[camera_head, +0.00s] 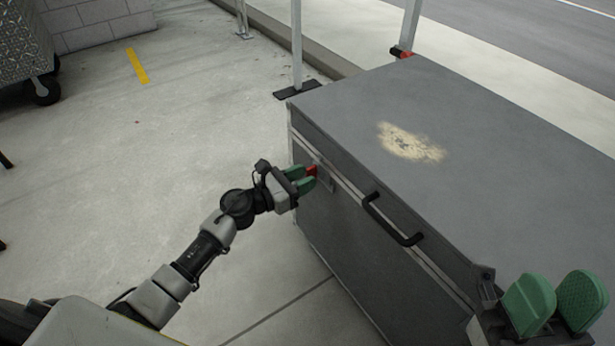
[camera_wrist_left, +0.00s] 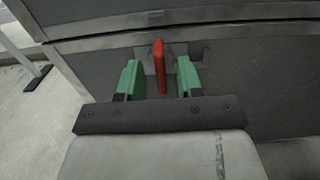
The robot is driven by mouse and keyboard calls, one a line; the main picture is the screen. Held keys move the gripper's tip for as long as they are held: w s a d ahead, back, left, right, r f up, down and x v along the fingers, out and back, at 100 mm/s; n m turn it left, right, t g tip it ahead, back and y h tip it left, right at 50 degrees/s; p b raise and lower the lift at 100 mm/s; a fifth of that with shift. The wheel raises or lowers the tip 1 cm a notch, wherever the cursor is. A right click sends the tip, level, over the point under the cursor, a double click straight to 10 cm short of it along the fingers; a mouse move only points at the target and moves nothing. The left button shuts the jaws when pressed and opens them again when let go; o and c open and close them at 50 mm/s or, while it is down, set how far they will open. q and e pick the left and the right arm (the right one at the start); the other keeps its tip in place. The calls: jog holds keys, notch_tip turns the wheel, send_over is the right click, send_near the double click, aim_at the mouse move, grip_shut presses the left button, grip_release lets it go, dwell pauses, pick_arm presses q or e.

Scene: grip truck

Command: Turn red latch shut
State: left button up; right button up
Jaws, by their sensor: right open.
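The red latch (camera_head: 312,170) is on the front of a large grey case (camera_head: 470,150), just below the lid seam and left of the black handle. In the left wrist view the red latch (camera_wrist_left: 159,66) stands roughly upright on its metal plate. My left gripper (camera_head: 301,180) is at the latch, with its green fingers (camera_wrist_left: 158,80) open on either side of it and a gap showing on both sides. My right gripper (camera_head: 556,302) is open and empty near the case's right front corner.
A black handle (camera_head: 392,220) sticks out from the case front. A pale scuffed patch (camera_head: 410,142) marks the lid. Metal poles (camera_head: 296,50) stand behind the case. The concrete floor (camera_head: 200,120) to the left is mostly clear.

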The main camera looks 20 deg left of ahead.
pick_arm(q)
jog(key=shift+w+d, duration=0.5)
jog(key=shift+w, duration=0.05)
grip_shut()
